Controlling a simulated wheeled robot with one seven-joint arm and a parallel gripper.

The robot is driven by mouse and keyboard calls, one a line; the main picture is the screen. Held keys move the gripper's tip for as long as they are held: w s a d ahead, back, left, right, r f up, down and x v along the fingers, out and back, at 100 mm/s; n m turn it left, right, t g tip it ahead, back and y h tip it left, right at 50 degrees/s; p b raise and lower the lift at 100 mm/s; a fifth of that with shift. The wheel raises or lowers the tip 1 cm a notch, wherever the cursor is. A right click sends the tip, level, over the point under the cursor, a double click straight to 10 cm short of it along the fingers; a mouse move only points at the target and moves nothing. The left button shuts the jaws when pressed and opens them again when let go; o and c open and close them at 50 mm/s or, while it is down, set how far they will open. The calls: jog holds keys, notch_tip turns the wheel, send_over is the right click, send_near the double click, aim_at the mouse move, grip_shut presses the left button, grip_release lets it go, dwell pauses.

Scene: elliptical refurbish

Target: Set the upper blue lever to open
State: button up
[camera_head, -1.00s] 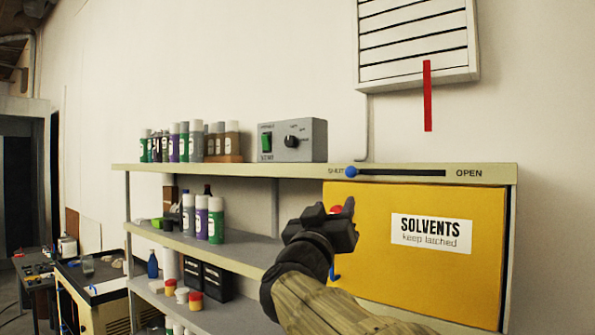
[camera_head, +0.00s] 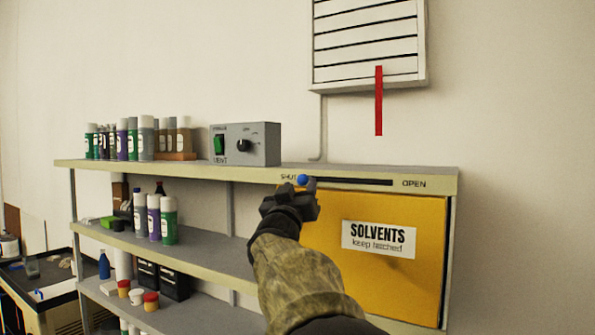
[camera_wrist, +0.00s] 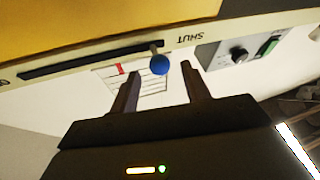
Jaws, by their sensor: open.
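The upper blue lever is a round blue knob (camera_head: 302,180) at the left, SHUT end of a dark slot (camera_head: 350,182) in the shelf's front edge. OPEN is printed at the slot's right end. My gripper (camera_head: 298,190) is right at the knob in the head view and hides part of the SHUT label. In the wrist view, which is upside down, the knob (camera_wrist: 160,64) on its short stem shows between the two spread fingers of my gripper (camera_wrist: 160,85), near their tips. Neither finger visibly touches it.
Below the slot is a yellow cabinet door (camera_head: 415,270) marked SOLVENTS. A grey switch box (camera_head: 262,147) and several bottles (camera_head: 147,135) stand on the top shelf. A white vent (camera_head: 368,45) with a red strip (camera_head: 379,105) hangs above. The slot's right side is clear.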

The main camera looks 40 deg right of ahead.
aim_at(301, 183)
jog(key=p+x, duration=0.1)
jog(key=x, duration=0.3)
jog(key=shift+w+d+p, duration=0.1)
jog(key=shift+d+p, duration=0.05)
jog(key=shift+p, duration=0.25)
grip_shut()
